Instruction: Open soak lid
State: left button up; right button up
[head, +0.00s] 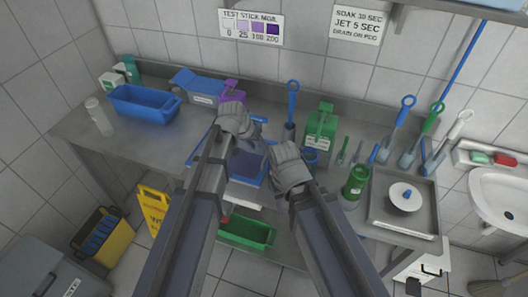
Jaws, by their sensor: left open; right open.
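A blue container (248,167) stands near the counter's front edge, between and partly behind my grippers; I cannot tell whether a lid covers it. My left gripper (247,122) is open above its far side. My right gripper (280,160) is open and lower, beside its right side. Both look empty, and whether either touches the container is hidden. No label reading soak shows on a lid. A round white disc with a blue knob (404,197) lies on the metal tray (402,224) at the right.
A blue tub (144,104), a blue box (201,87) and a purple jug (232,92) stand at the back left. A green canister (320,130) and a green bottle (355,183) stand right of my grippers. The counter's front left (130,141) is clear.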

aim_at(266, 155)
pick_arm(q)
jog(key=b+x, duration=0.6)
jog(key=x, duration=0.1)
jog(key=shift+w+d+f+b, duration=0.1)
jog(key=shift+w+f+b, duration=0.05)
jog(key=shift+f+b, duration=0.2)
jog(key=shift+r, duration=0.1)
grip_shut()
dwell(1.1)
